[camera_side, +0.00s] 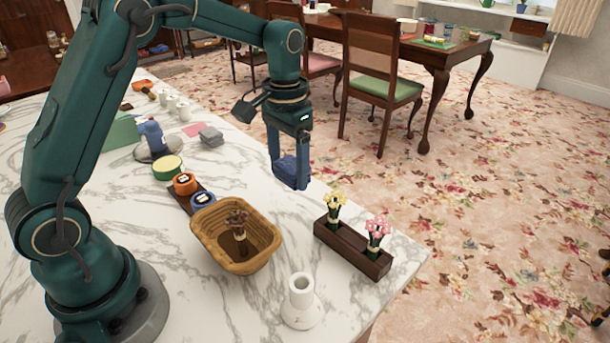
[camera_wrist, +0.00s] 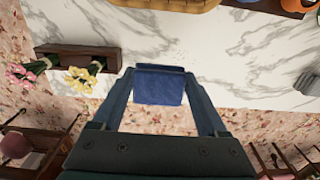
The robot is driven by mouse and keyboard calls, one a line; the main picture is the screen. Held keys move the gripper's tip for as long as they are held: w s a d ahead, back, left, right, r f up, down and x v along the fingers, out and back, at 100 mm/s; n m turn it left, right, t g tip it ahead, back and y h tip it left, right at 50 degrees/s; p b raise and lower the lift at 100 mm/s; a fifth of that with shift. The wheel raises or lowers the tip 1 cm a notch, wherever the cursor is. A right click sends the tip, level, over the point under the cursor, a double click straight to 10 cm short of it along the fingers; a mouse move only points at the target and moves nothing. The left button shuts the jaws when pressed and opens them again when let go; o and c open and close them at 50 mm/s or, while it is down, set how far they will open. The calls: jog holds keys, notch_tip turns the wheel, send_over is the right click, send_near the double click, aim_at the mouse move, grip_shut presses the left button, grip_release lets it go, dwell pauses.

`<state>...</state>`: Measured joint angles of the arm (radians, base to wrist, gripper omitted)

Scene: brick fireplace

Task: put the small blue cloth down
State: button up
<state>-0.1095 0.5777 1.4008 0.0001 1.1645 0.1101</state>
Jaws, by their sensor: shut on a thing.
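The small blue cloth (camera_wrist: 159,86) is folded into a flat block in the wrist view. My gripper (camera_wrist: 160,92) is shut on it, with a finger at each side. In the side view my gripper (camera_side: 289,165) points down near the far edge of the marble counter (camera_side: 150,275). The blue cloth (camera_side: 288,170) shows between its fingers there, apparently above the counter. The exact height of the cloth over the surface is hard to tell.
A dark planter (camera_side: 350,246) with yellow and pink flowers stands right of the gripper. A wicker basket (camera_side: 222,256), a white vase (camera_side: 300,297) and a grey folded cloth (camera_side: 211,136) are on the counter. Bare marble lies between the basket and the planter.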

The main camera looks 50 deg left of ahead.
jog(key=shift+s+a+r+m, duration=0.1)
jog(key=shift+a+r+m, duration=0.05)
jog(key=shift+m, duration=0.65)
jog(key=s+a+r+n, duration=0.1)
jog(key=s+a, duration=0.3)
jog(key=a, duration=0.7)
jog(key=s+a+r+n, duration=0.1)
jog(key=s+a+r, duration=0.15)
jog(key=a, duration=0.75)
send_over(254, 177)
notch_tip(254, 177, down, 8)
jog(key=shift+r, duration=0.1)
jog(key=shift+f, duration=1.9)
jog(key=shift+f, duration=0.1)
jog(key=o, duration=1.4)
jog(key=shift+c, duration=0.2)
